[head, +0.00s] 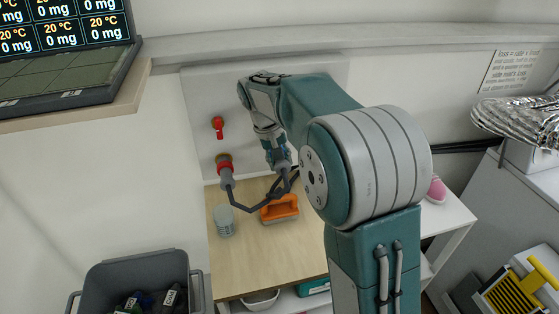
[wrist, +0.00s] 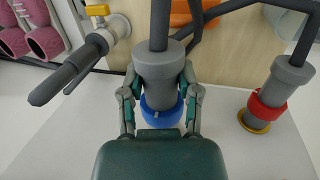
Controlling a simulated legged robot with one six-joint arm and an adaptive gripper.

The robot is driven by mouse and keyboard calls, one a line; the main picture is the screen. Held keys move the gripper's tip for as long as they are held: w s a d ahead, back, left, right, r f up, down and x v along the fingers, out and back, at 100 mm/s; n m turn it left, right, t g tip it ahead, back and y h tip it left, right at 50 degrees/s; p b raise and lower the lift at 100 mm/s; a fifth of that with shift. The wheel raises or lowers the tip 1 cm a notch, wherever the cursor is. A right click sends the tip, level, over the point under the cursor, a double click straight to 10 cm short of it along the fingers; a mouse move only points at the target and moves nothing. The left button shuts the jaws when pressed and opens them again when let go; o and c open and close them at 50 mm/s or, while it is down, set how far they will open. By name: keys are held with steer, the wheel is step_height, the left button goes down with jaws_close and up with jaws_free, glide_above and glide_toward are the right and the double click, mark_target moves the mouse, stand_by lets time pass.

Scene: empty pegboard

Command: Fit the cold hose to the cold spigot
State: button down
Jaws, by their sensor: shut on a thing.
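The cold hose end, a grey collar (wrist: 158,62) with a blue ring (wrist: 161,110), is between the fingers of my gripper (wrist: 160,84) in the wrist view. My gripper is shut on the grey collar, one finger on each side. The blue ring faces the pale wall panel. The cold spigot cannot be made out; my gripper covers the area beyond the ring, so I cannot tell whether they touch. In the head view my gripper (head: 278,163) is low in front of the panel (head: 200,95), and dark hose runs down from it.
A red-ringed hose end (head: 225,168) sits on a brass fitting close to the left, below a red tap handle (head: 218,125). An orange object (head: 279,209) and a grey cylinder (head: 224,221) stand on the wooden table (head: 255,262). A yellow-handled valve (wrist: 115,28) is nearby.

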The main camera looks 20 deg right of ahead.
steer(key=shift+w+r, duration=0.1)
steer(key=shift+w, duration=1.5)
stand_by(0.6)
steer(key=shift+c, duration=1.2)
jaws_free()
